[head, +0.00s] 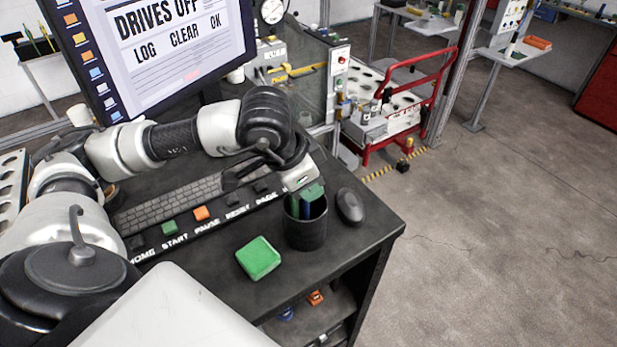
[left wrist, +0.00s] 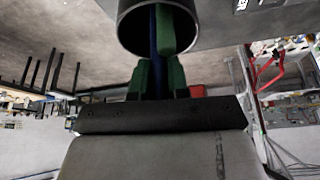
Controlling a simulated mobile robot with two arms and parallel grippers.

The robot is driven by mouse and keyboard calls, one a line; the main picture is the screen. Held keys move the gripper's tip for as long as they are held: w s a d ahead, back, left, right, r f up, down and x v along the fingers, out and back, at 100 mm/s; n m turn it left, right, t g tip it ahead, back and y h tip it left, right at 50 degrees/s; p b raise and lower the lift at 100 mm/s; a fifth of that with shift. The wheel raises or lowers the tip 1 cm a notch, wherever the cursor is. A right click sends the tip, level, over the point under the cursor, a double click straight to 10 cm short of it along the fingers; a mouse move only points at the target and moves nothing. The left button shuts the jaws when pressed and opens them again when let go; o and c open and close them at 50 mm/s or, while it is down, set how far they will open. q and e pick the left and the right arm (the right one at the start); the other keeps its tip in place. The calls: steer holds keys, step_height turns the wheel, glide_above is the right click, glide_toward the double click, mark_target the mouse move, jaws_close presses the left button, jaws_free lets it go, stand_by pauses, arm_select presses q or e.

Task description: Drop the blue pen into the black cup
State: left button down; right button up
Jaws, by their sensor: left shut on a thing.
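The black cup (head: 305,236) stands upright on the dark desk near its right edge. My left gripper (head: 306,197) is right above the cup's mouth, its green fingers shut on the blue pen (head: 307,209). In the left wrist view, the blue pen (left wrist: 155,42) runs from between the fingers (left wrist: 157,75) into the opening of the cup (left wrist: 127,22). A green piece (left wrist: 168,30) lies beside the pen within the cup's opening. The pen's far end is hidden inside the cup. My right gripper is not in view.
A black mouse (head: 350,206) is just right of the cup, and a green block (head: 258,258) is at front left. A keyboard (head: 170,203), a labelled button strip (head: 201,214) and a monitor (head: 160,50) are to the left. The desk's right edge is close.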

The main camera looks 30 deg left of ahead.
arm_select(q)
steer(key=c, duration=1)
jaws_free()
steer(key=shift+c, duration=0.2)
steer(key=s+a+b, duration=0.2)
steer(key=s+b, duration=0.1)
steer(key=shift+s+a, duration=0.1)
steer(key=shift+s, duration=0.05)
